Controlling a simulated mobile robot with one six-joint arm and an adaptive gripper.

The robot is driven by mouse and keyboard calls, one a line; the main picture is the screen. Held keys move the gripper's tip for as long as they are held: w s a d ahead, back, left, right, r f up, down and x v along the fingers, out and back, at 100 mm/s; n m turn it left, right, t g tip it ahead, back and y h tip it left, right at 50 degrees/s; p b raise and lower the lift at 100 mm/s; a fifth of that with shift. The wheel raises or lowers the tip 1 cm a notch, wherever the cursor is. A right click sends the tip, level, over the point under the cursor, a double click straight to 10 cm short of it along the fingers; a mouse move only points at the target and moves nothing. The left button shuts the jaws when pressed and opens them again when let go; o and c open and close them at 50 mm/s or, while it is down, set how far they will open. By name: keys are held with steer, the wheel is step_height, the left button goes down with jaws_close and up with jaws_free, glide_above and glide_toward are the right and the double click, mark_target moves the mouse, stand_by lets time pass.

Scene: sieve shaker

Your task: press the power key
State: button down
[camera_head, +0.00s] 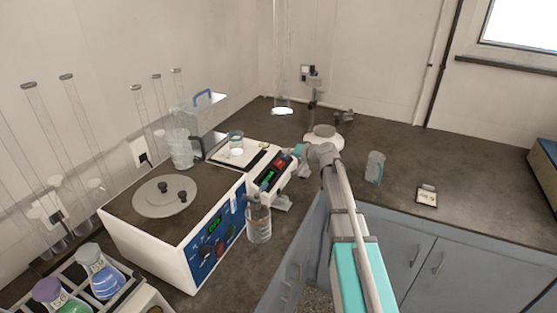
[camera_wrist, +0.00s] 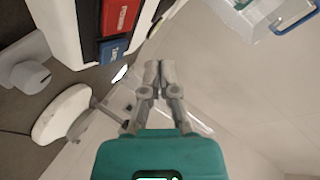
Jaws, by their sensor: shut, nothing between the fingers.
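A white instrument (camera_head: 238,152) on the counter has a sloped front panel with a lit green display (camera_head: 268,175) and a red key (camera_head: 283,161). In the wrist view the red key (camera_wrist: 119,17) lies beside a blue key (camera_wrist: 113,49) at the upper left. Their labels are too small to read, so I cannot tell for sure which is the power key. My gripper (camera_wrist: 160,68) is shut and empty, its fingertips just to the right of the blue key and apart from it. In the head view my gripper (camera_head: 298,151) is just right of the panel.
A white bath (camera_head: 170,250) with a blue front panel stands left of the instrument. A beaker (camera_head: 259,225) is in front of it. A glass (camera_head: 374,167) is on the right counter.

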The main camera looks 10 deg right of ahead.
steer(key=shift+s+d+r+p, duration=0.15)
steer(key=shift+d+r+p, duration=0.05)
steer(key=shift+r+p, duration=0.25)
steer(key=shift+s+d+r+p, duration=0.1)
steer(key=shift+d+r+p, duration=0.1)
steer(key=shift+r+p, duration=0.25)
